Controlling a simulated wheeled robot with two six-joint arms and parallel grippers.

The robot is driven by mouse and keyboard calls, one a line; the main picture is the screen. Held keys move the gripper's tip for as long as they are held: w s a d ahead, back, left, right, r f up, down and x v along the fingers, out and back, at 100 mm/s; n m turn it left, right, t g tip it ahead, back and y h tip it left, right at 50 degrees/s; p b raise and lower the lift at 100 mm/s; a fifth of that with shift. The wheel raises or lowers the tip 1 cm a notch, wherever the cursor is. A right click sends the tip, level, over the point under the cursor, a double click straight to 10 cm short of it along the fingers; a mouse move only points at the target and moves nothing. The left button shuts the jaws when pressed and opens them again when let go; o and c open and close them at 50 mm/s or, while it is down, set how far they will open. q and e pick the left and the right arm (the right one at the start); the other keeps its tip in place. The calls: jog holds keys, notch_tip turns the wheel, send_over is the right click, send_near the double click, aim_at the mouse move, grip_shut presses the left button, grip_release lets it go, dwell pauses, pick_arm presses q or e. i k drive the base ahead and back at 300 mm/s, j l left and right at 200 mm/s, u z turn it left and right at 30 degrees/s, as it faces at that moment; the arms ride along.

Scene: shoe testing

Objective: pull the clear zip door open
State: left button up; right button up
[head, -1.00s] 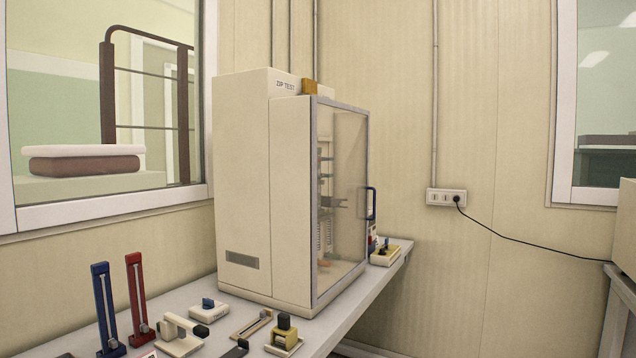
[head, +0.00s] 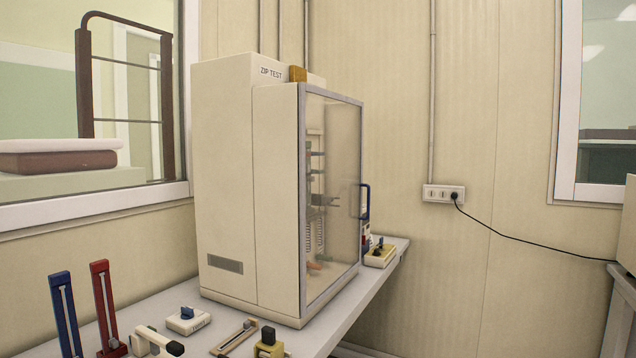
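The cream cabinet (head: 222,170) marked "ZIP TEST" stands upright on the white bench in the head view. Its clear door (head: 335,245) has a grey frame and faces right. The door appears closed against the cabinet. A dark blue handle (head: 364,201) sits on the door's far right edge, about halfway up. Metal fixtures inside the cabinet show through the clear panel. Neither of my grippers is in view.
The bench (head: 352,296) carries several small devices in front of the cabinet, with blue (head: 66,312) and red (head: 105,305) upright stands. A small yellow-based device (head: 380,256) sits beyond the door. A wall socket (head: 443,194) holds a black cable. The bench's right edge is near the door.

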aim_at(303, 87)
jog(key=i+l, duration=0.2)
jog(key=l, duration=0.15)
jog(key=i+l, duration=0.15)
jog(key=l, duration=0.2)
jog(key=i+l+u, duration=0.1)
jog(key=l, duration=0.25)
jog(key=i+l, duration=0.4)
jog(key=l, duration=0.3)
jog(key=i+l+u, duration=0.1)
jog(key=l, duration=0.3)
jog(key=i, duration=0.1)
